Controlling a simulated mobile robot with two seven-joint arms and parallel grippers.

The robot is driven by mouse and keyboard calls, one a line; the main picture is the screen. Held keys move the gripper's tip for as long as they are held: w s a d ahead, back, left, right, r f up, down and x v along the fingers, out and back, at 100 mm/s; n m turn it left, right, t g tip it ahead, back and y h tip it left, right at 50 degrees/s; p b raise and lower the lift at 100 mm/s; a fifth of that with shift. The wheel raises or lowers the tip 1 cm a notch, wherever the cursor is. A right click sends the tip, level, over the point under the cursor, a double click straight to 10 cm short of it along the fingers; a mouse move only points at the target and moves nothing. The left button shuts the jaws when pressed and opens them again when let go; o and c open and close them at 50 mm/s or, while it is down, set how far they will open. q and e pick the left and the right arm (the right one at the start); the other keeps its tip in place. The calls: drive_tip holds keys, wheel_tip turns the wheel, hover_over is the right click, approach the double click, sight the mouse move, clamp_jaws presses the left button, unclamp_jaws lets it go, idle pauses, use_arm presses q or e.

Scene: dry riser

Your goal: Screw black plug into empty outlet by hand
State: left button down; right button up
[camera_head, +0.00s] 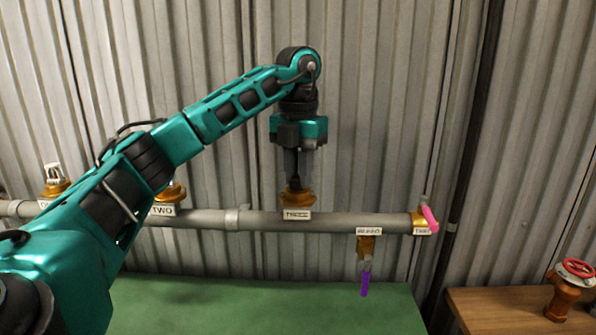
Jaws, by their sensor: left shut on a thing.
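My left gripper (297,180) comes down from above with its fingers over the brass outlet (297,201) labelled THREE on the grey pipe. It is shut on the black plug (295,184), a small dark shape between the fingertips at the outlet's mouth. The fingers hide much of the plug. I cannot tell how deep it sits or whether its thread is engaged. My right gripper is not in view.
The grey pipe (335,221) runs across a corrugated wall. Outlet TWO (172,192) is partly behind my left arm. A purple-handled valve (365,281) hangs below, and a pink lever (429,217) is at the pipe's right end. A red-wheeled valve (567,284) stands on the wooden table (500,311).

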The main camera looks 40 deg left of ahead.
use_arm(q)
drive_tip(key=m, duration=0.5)
drive_tip(key=shift+w+d+m, duration=0.1)
drive_tip(key=shift+d+m, duration=0.05)
drive_tip(key=shift+m, duration=0.25)
drive_tip(key=c, duration=0.8)
unclamp_jaws()
